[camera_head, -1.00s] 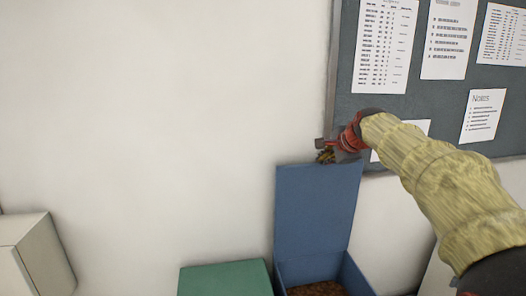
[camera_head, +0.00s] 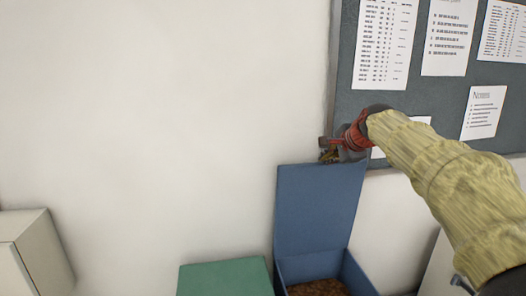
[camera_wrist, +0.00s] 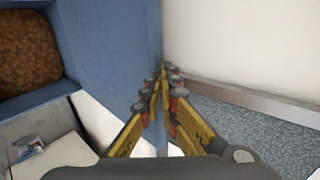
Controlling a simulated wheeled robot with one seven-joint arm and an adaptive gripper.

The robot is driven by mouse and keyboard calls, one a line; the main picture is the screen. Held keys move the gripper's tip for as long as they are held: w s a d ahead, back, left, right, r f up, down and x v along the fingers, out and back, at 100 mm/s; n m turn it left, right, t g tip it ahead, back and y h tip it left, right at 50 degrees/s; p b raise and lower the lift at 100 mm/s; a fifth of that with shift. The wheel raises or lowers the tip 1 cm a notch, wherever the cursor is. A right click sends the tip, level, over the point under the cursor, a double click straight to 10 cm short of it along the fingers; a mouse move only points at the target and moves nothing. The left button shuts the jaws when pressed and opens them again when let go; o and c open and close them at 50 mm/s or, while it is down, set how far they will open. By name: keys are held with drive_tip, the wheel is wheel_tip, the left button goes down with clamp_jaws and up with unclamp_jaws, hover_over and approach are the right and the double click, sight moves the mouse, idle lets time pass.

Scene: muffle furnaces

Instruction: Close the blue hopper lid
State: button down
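The blue hopper (camera_head: 308,266) stands against the wall at the lower middle of the head view, with brown granules (camera_head: 318,288) inside. Its blue lid (camera_head: 318,210) stands up, open, at the back. The lid also shows as a blue panel in the wrist view (camera_wrist: 108,45), with the granules to its left (camera_wrist: 28,50). My gripper (camera_head: 328,154) is at the lid's top edge, near the right half. In the wrist view its fingers (camera_wrist: 164,78) come together at the tips beside the lid's edge. Nothing is visible between them; contact with the lid is unclear.
A closed green box (camera_head: 226,279) stands left of the hopper. A pale cabinet (camera_head: 38,252) is at the far left. A notice board (camera_head: 440,95) with papers hangs behind my arm. The wall left of the lid is bare.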

drive_tip(key=shift+s+d+f+b, duration=0.15)
drive_tip(key=shift+s+f+b, duration=0.4)
drive_tip(key=shift+s, duration=0.3)
drive_tip(key=shift+f, duration=0.15)
drive_tip(key=shift+s+d+f+b, duration=0.15)
drive_tip(key=shift+s+b, duration=0.25)
drive_tip(key=shift+s, duration=0.25)
drive_tip(key=shift+s+d+f+b, duration=0.15)
drive_tip(key=shift+s+b, duration=0.25)
drive_tip(key=shift+s, duration=0.25)
drive_tip(key=shift+s+f, duration=0.15)
drive_tip(key=s+f+v, duration=0.1)
drive_tip(key=v, duration=1)
drive_tip(key=shift+s+d+r, duration=0.1)
drive_tip(key=shift+s, duration=0.05)
